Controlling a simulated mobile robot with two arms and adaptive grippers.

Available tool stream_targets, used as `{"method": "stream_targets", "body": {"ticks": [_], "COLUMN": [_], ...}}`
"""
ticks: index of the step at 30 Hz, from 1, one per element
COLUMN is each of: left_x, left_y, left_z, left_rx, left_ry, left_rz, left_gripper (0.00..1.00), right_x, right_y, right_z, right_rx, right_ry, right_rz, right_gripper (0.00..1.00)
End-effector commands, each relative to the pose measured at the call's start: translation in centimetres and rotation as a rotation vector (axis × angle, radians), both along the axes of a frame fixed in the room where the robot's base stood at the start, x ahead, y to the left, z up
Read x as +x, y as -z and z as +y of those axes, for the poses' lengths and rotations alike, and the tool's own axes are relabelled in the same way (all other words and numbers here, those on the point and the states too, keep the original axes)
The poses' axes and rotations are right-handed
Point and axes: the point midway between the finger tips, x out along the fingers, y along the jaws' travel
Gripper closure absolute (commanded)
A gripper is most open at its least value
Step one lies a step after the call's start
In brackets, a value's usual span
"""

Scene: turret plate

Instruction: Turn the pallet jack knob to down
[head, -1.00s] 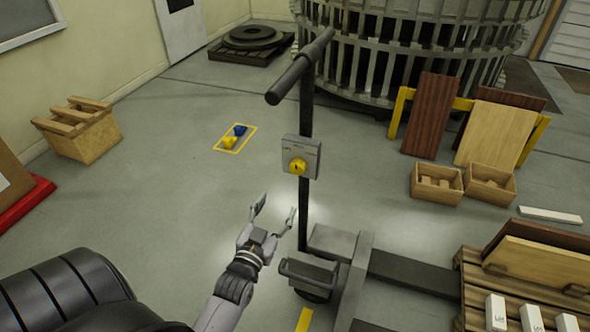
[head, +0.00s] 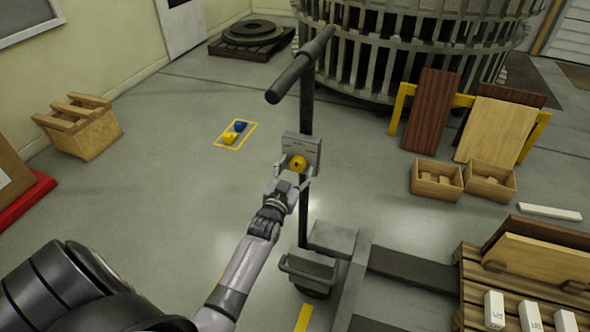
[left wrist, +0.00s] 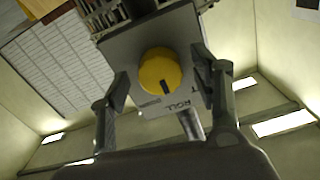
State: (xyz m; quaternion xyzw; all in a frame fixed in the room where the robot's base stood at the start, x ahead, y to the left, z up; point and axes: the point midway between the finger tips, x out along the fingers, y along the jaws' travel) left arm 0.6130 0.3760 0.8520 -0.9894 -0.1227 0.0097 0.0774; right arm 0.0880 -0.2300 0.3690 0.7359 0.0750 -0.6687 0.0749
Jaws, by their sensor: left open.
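The yellow knob (head: 298,163) sits on a grey control plate (head: 317,148) fixed to the black post of the pallet jack (head: 306,108). In the left wrist view the knob (left wrist: 160,72) has a dark pointer mark at its lower edge, and lettering shows on the plate (left wrist: 122,48) beneath it. My left gripper (head: 292,172) is open at the plate, with its fingers either side of the knob. In the left wrist view the fingers (left wrist: 163,85) stand apart from the knob, with gaps on both sides. My right gripper is not in view.
A pallet (head: 470,300) with boards and white blocks is at the lower right. Two wooden boxes (head: 437,178) and leaning boards stand behind it. A wooden crate (head: 80,130) is at the left. The floor between crate and jack is mostly clear.

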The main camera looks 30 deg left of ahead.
Motion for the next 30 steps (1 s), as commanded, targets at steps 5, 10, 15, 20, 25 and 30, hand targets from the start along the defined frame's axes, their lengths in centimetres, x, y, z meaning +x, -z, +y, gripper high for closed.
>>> {"method": "stream_targets", "body": {"ticks": [5,10,15,20,25,30], "left_x": [-0.02,-0.03,-0.04,-0.05,-0.05,-0.05], "left_y": [0.01,0.01,0.01,0.02,0.02,0.02], "left_z": [0.01,0.0,0.0,0.0,-0.01,-0.01], "left_rx": [0.0,0.0,0.0,0.0,0.0,0.005], "left_ry": [0.0,0.0,0.0,0.0,0.0,0.0], "left_rz": [0.0,0.0,0.0,0.0,0.0,0.001], "left_gripper": [0.44,0.55,0.66,0.77,0.88,0.91], "right_x": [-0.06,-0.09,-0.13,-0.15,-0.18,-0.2], "right_y": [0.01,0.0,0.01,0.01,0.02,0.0], "right_z": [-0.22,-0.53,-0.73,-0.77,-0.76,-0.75], "right_rx": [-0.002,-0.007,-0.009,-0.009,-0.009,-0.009], "right_ry": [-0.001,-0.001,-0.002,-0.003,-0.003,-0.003], "right_rz": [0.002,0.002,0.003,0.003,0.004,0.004], "right_gripper": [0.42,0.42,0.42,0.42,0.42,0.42]}}
